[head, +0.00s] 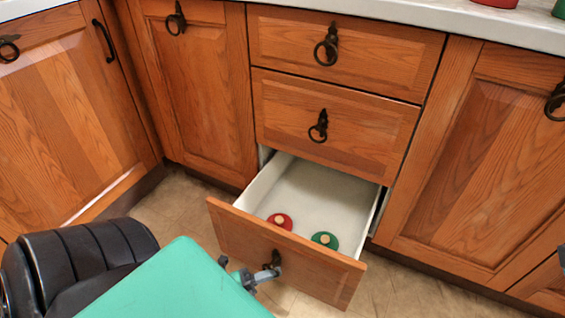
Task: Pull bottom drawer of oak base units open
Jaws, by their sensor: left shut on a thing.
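The oak base units have a stack of drawers in the middle. The bottom drawer (235,228) stands well out from the cabinet, its white inside showing. My left gripper (262,276) is at the drawer front, shut on its dark ring handle (275,262). My own green arm link covers the floor to the left of the handle. My right gripper cannot be made out.
A red lidded item (272,219) and a green one (318,240) lie in the open drawer. The middle drawer (285,100) and top drawer (285,32) are closed, as are the cupboard doors on both sides. Tiled floor (400,270) is free right of the drawer.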

